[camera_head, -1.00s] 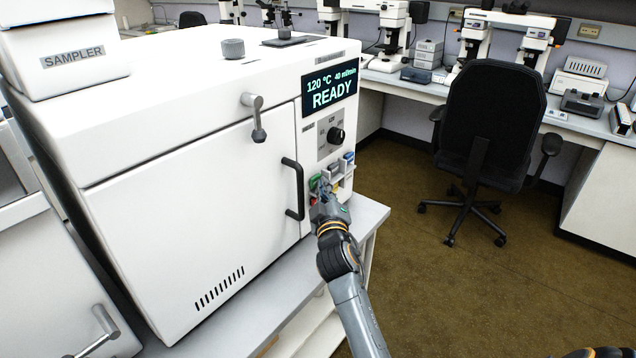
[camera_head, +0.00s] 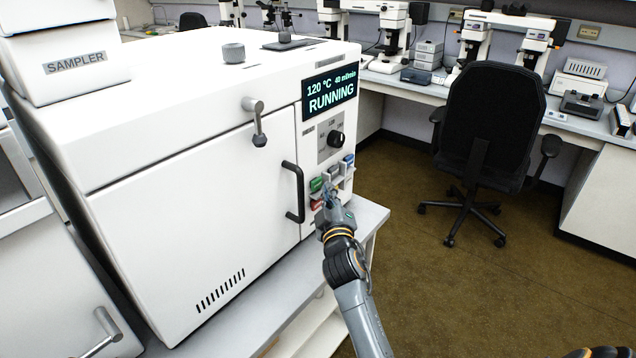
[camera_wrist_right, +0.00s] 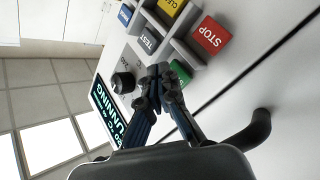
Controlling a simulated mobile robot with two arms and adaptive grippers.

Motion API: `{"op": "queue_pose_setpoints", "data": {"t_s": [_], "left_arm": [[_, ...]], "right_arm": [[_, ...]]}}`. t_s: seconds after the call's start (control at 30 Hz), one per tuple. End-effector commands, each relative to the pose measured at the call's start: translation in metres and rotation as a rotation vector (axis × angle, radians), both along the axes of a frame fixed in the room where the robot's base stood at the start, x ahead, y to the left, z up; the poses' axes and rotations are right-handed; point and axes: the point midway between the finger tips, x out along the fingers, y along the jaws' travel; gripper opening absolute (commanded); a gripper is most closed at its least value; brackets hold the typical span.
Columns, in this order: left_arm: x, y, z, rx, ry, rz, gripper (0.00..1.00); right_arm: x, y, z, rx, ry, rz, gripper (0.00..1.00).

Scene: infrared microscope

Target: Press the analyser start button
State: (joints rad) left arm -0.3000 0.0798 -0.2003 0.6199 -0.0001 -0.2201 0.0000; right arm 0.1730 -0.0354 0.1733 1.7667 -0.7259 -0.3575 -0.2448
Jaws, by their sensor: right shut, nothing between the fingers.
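The white analyser (camera_head: 200,190) fills the left of the head view. Its display (camera_head: 330,94) reads "RUNNING", with 120 °C and 40 ml/min. The green button (camera_head: 316,184) is on the lower front panel and shows partly behind the fingers in the wrist view (camera_wrist_right: 181,72); its label is hidden. My right gripper (camera_head: 328,190) is shut and empty, its fingertips in front of the panel close to the green button. In the wrist view the closed fingertips (camera_wrist_right: 158,76) overlap the green button's edge; I cannot tell whether they touch it. My left gripper is not in view.
A red STOP button (camera_wrist_right: 210,37) is beside the green one, with TEST (camera_wrist_right: 147,40) and yellow (camera_wrist_right: 172,5) buttons near, parted by raised guards. A knob (camera_head: 336,137) sits above. A black door handle (camera_head: 295,192) is left of my gripper. A chair (camera_head: 490,130) stands right.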

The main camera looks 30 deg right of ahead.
Motion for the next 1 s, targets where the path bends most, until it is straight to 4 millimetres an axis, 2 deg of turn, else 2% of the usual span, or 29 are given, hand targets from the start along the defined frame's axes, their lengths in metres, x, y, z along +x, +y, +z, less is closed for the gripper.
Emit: {"op": "queue_pose_setpoints", "data": {"t_s": [0.33,0.8,1.0], "left_arm": [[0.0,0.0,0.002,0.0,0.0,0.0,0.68],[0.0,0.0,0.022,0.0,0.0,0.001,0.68],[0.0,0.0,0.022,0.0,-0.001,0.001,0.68]], "right_arm": [[-0.003,-0.001,0.001,0.0,-0.001,-0.001,0.0],[-0.043,-0.018,0.001,0.0,0.0,0.0,0.0],[-0.047,-0.019,0.0,0.001,0.0,0.0,0.0]]}}
